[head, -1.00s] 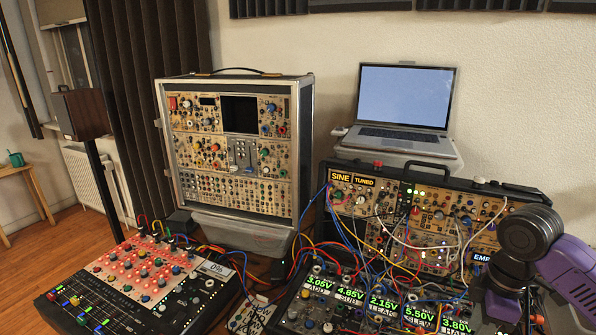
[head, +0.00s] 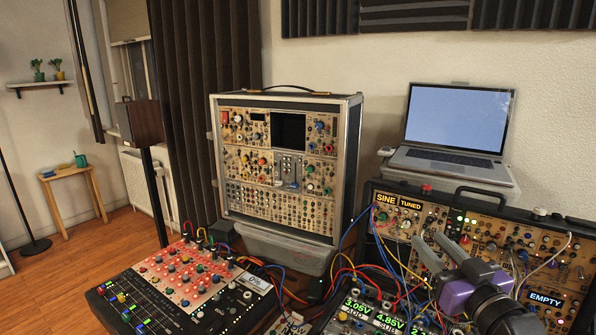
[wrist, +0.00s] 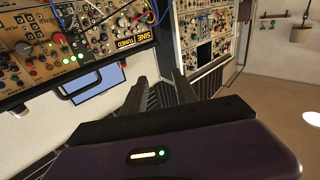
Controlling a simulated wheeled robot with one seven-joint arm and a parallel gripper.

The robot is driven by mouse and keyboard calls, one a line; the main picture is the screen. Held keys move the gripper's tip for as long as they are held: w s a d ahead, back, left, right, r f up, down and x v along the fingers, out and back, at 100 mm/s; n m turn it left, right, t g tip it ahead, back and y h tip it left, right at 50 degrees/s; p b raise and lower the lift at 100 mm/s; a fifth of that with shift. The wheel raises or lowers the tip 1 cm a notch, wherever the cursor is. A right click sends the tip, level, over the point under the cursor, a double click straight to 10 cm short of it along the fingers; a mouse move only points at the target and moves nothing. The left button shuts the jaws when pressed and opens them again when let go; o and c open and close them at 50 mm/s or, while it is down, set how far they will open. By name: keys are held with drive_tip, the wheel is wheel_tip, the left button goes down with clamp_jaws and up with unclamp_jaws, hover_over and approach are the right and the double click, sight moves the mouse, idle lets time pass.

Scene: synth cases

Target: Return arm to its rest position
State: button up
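My gripper (head: 428,239) is at the lower right of the head view, raised in front of the synth case with the SINE and TUNED labels (head: 399,201). Its purple body has two grey fingers pointing up and away. In the wrist view my gripper (wrist: 158,78) shows the two fingers apart with nothing between them. It holds nothing. The arm behind it is folded low and partly cut off by the frame edge.
Patch cables and a lower module row with voltage displays (head: 388,320) lie below the gripper. A tall synth case (head: 285,98), a laptop (head: 455,119) and a mixer (head: 180,285) stand around. Open floor (head: 90,255) lies at the left.

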drive_tip(key=s+a+f+g+h, duration=0.1)
drive_tip(key=s+f, duration=0.5)
drive_tip(key=s, duration=0.9)
drive_tip(key=s+a+f+m+g+h, duration=0.1)
drive_tip(key=s+f, duration=0.6)
drive_tip(key=s, duration=0.8)
drive_tip(key=s+a+f+m+g+h, duration=0.1)
drive_tip(key=s+a+f, duration=0.2)
drive_tip(key=s, duration=1.3)
wheel_tip(320, 180, down, 4)
drive_tip(key=shift+a+r+g, duration=0.15)
drive_tip(key=shift+a+g, duration=0.1)
drive_tip(key=shift+g, duration=0.05)
